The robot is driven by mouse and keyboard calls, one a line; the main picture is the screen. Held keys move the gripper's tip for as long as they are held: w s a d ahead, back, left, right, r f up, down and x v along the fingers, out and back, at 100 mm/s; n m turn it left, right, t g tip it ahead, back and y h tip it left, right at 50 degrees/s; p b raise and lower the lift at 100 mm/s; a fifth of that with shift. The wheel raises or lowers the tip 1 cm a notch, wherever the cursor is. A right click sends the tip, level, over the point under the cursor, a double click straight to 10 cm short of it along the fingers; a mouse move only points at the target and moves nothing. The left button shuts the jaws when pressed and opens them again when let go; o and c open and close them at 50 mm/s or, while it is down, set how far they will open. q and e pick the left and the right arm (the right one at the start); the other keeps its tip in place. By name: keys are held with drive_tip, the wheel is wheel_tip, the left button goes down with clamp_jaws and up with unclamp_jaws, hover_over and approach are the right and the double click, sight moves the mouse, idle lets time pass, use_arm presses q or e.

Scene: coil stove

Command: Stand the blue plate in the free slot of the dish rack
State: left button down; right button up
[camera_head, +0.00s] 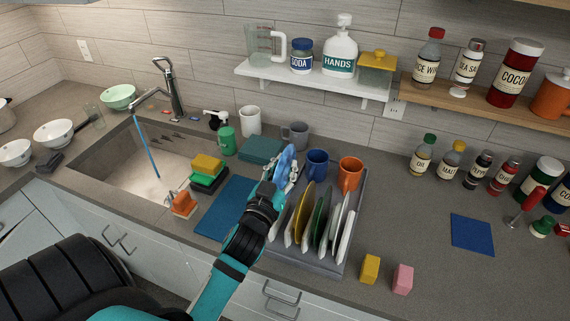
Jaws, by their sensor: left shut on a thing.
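The blue plate (286,159) is held on edge by my left gripper (280,178), which is shut on it. The gripper covers the plate's lower part. They are over the left back part of the grey dish rack (306,268). Several plates stand in the rack, among them a yellow plate (303,212) and a dark green plate (318,218), with white ones beside them. My left forearm hides the rack's left front, and I cannot tell which slot is free. My right gripper is not in view.
A blue mug (317,163) and an orange mug (350,174) stand at the rack's back. A grey mug (296,134) is behind the held plate. A blue mat (226,208) lies left of the rack. Yellow (370,268) and pink (402,279) blocks sit at right front.

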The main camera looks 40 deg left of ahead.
sight(282, 185)
use_arm(q)
wheel_tip(282, 185, down, 3)
drive_tip(key=shift+d+r+b, duration=0.15)
drive_tip(key=shift+r+b, duration=0.05)
drive_tip(key=shift+b, duration=0.75)
drive_tip(key=shift+f+b, duration=0.35)
wheel_tip(282, 185, down, 3)
drive_tip(key=b, duration=0.2)
drive_tip(key=shift+r+b, duration=0.2)
drive_tip(key=shift+b, duration=0.1)
wheel_tip(282, 185, down, 3)
drive_tip(key=shift+r+b, duration=0.15)
drive_tip(key=shift+b, duration=0.95)
drive_tip(key=shift+f+b, duration=0.55)
drive_tip(key=shift+f, duration=0.45)
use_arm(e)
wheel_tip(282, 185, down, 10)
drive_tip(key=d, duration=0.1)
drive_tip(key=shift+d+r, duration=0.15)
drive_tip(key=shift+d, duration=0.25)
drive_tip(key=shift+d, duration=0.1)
